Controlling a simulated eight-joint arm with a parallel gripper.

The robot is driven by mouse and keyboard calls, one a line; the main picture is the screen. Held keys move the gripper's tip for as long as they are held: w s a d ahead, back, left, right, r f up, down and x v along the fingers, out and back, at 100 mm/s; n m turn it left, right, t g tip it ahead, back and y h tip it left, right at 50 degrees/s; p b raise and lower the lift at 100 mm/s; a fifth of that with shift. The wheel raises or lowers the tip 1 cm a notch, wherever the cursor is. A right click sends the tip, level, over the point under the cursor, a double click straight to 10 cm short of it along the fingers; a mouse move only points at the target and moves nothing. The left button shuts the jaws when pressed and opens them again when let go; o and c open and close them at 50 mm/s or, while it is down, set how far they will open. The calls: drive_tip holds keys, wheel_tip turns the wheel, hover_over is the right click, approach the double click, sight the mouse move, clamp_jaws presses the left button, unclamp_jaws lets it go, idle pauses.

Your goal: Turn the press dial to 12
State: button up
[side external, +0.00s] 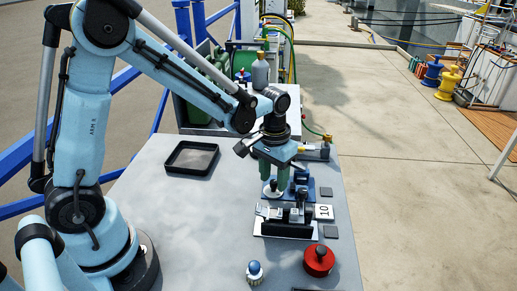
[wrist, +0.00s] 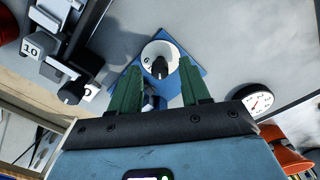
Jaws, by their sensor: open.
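The press dial is a white disc (wrist: 151,50) with a dark knob at its middle, on a blue plate (wrist: 194,69). A small figure, perhaps a 6, shows on the disc's left; the knob's exact setting is too small to read. In the side view the disc (side external: 268,190) sits below my gripper, beside a blue press (side external: 301,180). My gripper (side external: 277,174) points down with its green fingers apart. In the wrist view my gripper (wrist: 159,66) has one finger at each side of the knob, with no clear contact. The fingers hide part of the plate.
A red round knob (side external: 319,259) and a blue-topped white knob (side external: 255,272) are nearer the front. An empty black tray (side external: 191,158) lies left. A gauge (wrist: 257,101) shows beside the plate.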

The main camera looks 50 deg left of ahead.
wheel_tip(320, 180, up, 12)
drive_tip(key=shift+a+f, duration=0.15)
idle(0.4)
drive_tip(key=m+t, duration=0.2)
drive_tip(key=t, duration=0.5)
approach(273, 181)
drive_tip(key=a+v, duration=0.1)
drive_tip(key=v, duration=0.5)
drive_tip(key=shift+s+a, duration=0.1)
drive_tip(key=shift+a, duration=0.05)
idle(0.9)
